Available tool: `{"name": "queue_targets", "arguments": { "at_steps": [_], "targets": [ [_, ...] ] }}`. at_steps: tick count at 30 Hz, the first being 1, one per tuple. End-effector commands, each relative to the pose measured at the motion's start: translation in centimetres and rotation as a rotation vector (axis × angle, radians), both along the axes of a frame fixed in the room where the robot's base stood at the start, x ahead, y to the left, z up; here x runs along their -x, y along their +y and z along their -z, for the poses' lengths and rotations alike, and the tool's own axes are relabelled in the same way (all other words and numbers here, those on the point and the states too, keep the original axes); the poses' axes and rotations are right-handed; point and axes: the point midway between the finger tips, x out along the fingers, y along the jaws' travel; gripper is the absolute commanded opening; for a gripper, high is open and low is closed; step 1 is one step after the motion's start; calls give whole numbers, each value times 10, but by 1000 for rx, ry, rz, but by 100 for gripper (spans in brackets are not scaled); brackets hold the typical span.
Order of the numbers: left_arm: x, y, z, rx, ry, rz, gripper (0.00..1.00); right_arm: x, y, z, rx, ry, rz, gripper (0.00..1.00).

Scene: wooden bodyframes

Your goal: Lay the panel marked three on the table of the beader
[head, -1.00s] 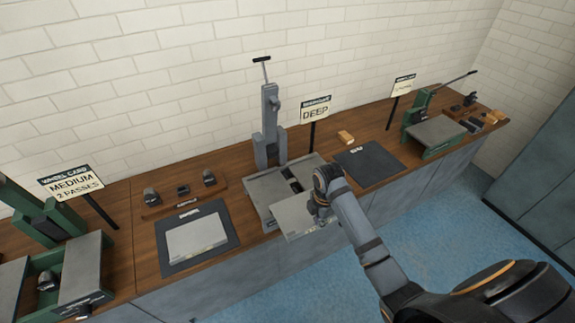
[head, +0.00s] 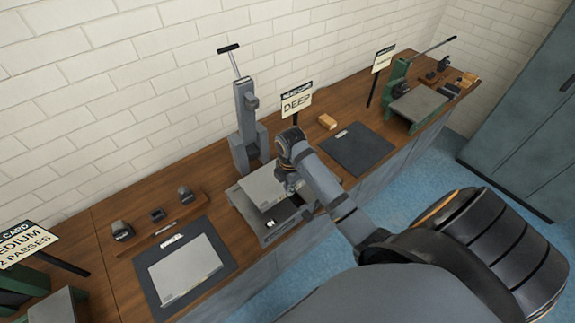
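A flat grey panel (head: 262,187) is held at its right edge by my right gripper (head: 289,181), above the grey table (head: 274,232) of the upright lever machine (head: 246,125) beside the DEEP card. The panel covers the back of that table; a dark slot shows in front of it. I cannot tell whether the panel touches anything below, and I cannot read a mark on it. The fingertips are small and partly hidden by my wrist. Another grey panel (head: 185,268) lies on a dark mat (head: 214,243) to the left. My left gripper is not in view.
An empty dark mat (head: 355,150) and a wooden block (head: 327,121) lie right of the machine. The DEEP card (head: 296,103) stands close behind my wrist. A tool rack (head: 160,222) is at left. A green machine (head: 417,108) stands at the far right.

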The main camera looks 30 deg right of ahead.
Motion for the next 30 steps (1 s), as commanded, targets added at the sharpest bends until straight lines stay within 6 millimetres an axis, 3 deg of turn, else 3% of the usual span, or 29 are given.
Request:
{"name": "queue_targets", "arguments": {
  "at_steps": [4, 9, 12, 22, 30],
  "targets": [
    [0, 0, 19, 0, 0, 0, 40, -1, 0, 15, 1, -3, 0, 0],
    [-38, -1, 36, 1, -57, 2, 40, -1, 0, 31, 1, -4, 0, 0],
    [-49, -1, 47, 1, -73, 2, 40, -1, 0, 40, 1, -4, 0, 0],
    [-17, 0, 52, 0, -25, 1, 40, -1, 0, 57, 0, -3, -1, 0],
    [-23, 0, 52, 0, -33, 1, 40, -1, 0, 57, 0, -3, 0, 0]
  ]
}}
